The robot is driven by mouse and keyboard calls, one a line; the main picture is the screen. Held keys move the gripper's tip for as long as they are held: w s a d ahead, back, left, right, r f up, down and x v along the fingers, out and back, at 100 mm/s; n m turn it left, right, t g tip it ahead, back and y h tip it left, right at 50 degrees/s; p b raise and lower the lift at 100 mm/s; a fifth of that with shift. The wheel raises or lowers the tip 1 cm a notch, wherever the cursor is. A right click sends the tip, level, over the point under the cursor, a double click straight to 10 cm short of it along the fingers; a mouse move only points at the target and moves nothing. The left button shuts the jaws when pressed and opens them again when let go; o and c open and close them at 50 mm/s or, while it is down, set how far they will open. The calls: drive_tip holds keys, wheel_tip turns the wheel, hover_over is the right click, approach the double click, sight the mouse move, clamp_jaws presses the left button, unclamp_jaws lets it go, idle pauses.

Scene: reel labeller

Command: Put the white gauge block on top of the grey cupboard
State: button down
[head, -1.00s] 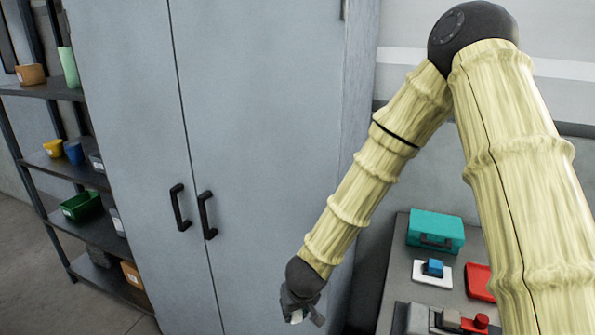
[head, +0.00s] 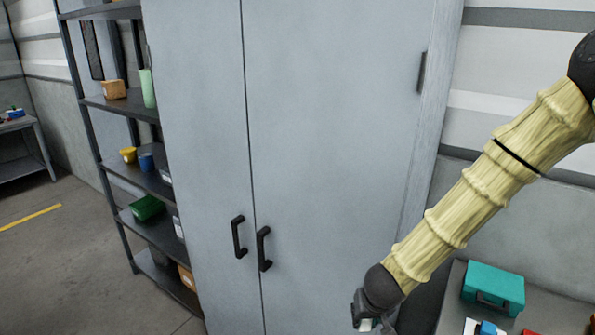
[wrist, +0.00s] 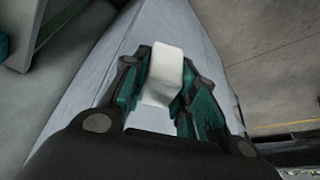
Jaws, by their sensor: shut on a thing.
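The grey cupboard (head: 330,130) stands tall in the middle of the head view, both doors closed, with two black handles. Its top is out of the frame. My gripper (head: 370,322) is at the bottom of the head view, in front of the cupboard's lower right part, and is partly cut off by the frame edge. In the wrist view my gripper (wrist: 160,88) is shut on the white gauge block (wrist: 168,64), which sticks out beyond the fingers. The cupboard's grey surface (wrist: 95,75) lies behind the block there.
A dark shelf rack (head: 115,185) with several small bins stands left of the cupboard. At the lower right a bench (head: 452,300) carries a teal case (head: 493,287) and a blue item (head: 488,328). Open floor (head: 60,260) lies at the left.

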drive_tip(key=shift+a+r+p, duration=0.1)
drive_tip(key=shift+r+p, duration=0.4)
drive_tip(key=shift+r, duration=0.4)
drive_tip(key=shift+a, duration=0.15)
drive_tip(key=shift+f, duration=0.1)
